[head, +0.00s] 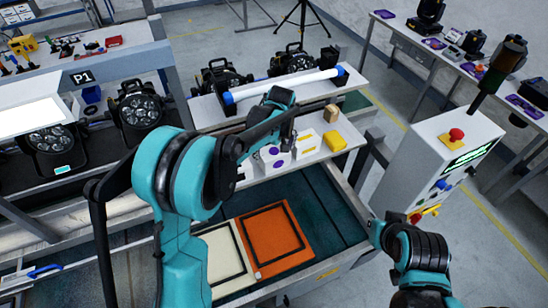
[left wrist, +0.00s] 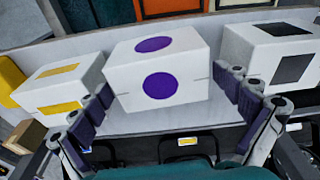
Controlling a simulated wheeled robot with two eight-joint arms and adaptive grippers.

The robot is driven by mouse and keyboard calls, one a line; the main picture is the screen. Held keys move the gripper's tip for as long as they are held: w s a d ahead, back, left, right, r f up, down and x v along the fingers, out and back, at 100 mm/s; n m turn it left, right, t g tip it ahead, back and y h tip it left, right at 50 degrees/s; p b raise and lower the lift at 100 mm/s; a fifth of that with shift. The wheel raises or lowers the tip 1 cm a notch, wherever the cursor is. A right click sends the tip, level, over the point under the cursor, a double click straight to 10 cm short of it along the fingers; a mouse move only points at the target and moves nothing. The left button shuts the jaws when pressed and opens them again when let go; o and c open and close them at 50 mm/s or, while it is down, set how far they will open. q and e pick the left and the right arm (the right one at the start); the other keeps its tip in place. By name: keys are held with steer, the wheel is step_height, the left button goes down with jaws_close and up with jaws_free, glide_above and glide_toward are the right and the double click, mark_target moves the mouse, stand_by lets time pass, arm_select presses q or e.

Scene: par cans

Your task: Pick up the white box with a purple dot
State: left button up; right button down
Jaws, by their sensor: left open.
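The white box with purple dots (left wrist: 198,82) stands in the middle of the left wrist view, one dot on its top and one on its facing side. It also shows in the head view (head: 266,167), partly behind my left arm. My left gripper (left wrist: 165,92) is open, with one finger toward each side of this box. I cannot tell whether the fingers touch it. In the head view my left gripper (head: 287,132) is over the shelf by the box. My right arm comes in at the lower right; its gripper cannot be made out clearly.
A white box with yellow marks (left wrist: 60,92) and one with black squares (left wrist: 270,50) stand close on either side. A yellow block (head: 334,141) and a wooden block (head: 331,113) lie nearby. A white tube (head: 285,84) lies behind. Orange (head: 285,256) and cream panels are in front.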

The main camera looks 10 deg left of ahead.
arm_select(q)
steer(key=shift+s, duration=0.1)
steer(key=c, duration=1.3)
steer(key=shift+r, duration=0.1)
